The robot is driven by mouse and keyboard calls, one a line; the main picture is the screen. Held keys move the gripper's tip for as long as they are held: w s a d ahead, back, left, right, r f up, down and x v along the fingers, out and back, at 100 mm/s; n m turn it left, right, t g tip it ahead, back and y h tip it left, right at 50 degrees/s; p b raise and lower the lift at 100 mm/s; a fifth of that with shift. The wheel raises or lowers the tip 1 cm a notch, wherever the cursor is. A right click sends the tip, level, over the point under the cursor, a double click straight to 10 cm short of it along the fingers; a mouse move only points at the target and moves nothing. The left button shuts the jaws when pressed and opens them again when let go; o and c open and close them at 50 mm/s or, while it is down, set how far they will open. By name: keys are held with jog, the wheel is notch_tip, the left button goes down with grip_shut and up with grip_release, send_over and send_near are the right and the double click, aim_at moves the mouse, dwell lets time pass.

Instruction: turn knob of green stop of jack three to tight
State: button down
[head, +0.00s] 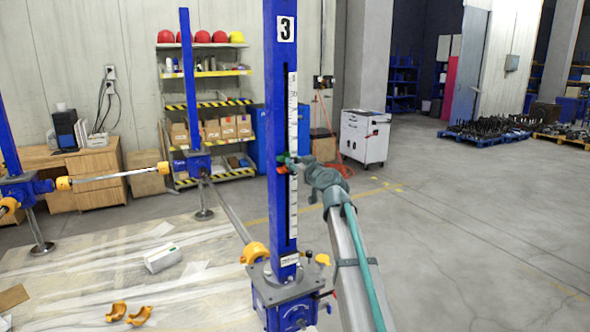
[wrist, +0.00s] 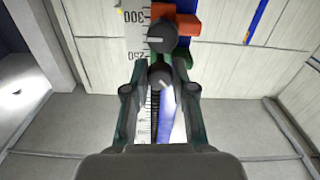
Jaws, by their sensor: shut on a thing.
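Jack three is the tall blue column (head: 280,110) with a white "3" plate and a white scale. Its green stop (head: 284,157) sits about mid-height, close to a red-orange stop. In the wrist view the green stop (wrist: 186,52) is partly hidden behind two dark round knobs and my fingers. My gripper (wrist: 161,72) is shut on the lower dark knob (wrist: 161,81), one finger on each side; its pale mark points to the lower right. The other dark knob (wrist: 176,37), by the orange stop (wrist: 176,12), has a mark pointing left. My gripper also shows in the head view (head: 305,166).
The jack's blue base (head: 284,300) with yellow-orange couplings stands below. A shaft (head: 226,208) runs to another blue jack (head: 188,75) at the left. Shelves and a white cabinet (head: 364,136) stand far behind.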

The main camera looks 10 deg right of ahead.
jog(key=shift+m+b, duration=1.1)
jog(key=shift+m, duration=3.2)
jog(key=c, duration=0.9)
grip_release()
jog(key=shift+c, duration=0.2)
jog(key=shift+s, duration=0.15)
jog(key=v, duration=1.1)
jog(key=shift+s, duration=0.35)
jog(key=shift+d, duration=0.1)
